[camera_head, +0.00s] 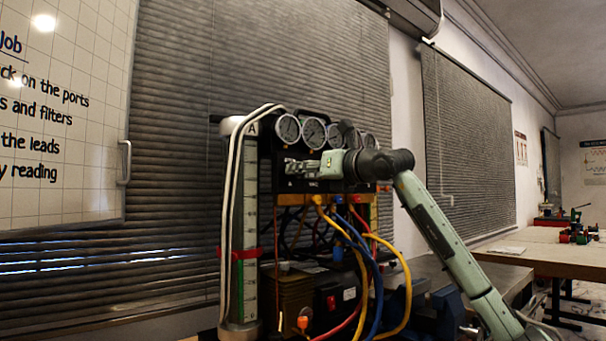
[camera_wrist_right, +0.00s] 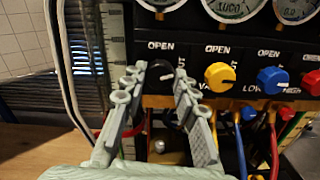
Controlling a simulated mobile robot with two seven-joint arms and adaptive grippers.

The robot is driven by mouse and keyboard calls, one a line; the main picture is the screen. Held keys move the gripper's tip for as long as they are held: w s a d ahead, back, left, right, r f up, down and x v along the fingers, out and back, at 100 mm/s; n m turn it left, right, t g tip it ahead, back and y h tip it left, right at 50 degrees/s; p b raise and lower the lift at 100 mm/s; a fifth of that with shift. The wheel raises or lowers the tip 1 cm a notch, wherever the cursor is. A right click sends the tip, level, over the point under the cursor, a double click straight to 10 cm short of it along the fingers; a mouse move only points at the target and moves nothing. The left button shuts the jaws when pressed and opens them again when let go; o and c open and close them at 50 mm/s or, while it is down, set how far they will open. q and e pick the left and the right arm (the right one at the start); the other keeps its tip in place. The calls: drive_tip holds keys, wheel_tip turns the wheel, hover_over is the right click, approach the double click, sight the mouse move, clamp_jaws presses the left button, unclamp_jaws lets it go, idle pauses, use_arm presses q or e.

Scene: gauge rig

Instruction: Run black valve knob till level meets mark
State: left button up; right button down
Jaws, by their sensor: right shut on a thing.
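My right gripper (camera_head: 305,168) reaches in from the right to the front panel of the gauge rig. In the right wrist view its two fingers (camera_wrist_right: 158,80) are closed on the sides of the black valve knob (camera_wrist_right: 160,74), whose white pointer line shows; the fingers partly cover it. The tall clear level column (camera_head: 250,215) stands at the rig's left end, under a label A. A red mark band (camera_head: 245,254) clips around its lower half. My left gripper is in neither view.
Yellow (camera_wrist_right: 219,76), blue (camera_wrist_right: 271,80) and red (camera_wrist_right: 311,82) knobs sit in a row right of the black one. Several round gauges (camera_head: 313,131) are above. Loose yellow (camera_head: 400,290), blue and red hoses hang below the panel. A whiteboard (camera_head: 65,110) is at left.

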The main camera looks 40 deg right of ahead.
drive_tip(key=m, duration=0.3)
drive_tip(key=shift+m, duration=0.4)
drive_tip(key=c, duration=1.2)
unclamp_jaws()
drive_tip(key=shift+o, duration=0.2)
drive_tip(key=shift+s, duration=0.1)
drive_tip(key=s, duration=1.2)
drive_tip(key=shift+d, duration=0.45)
drive_tip(key=shift+w, duration=0.1)
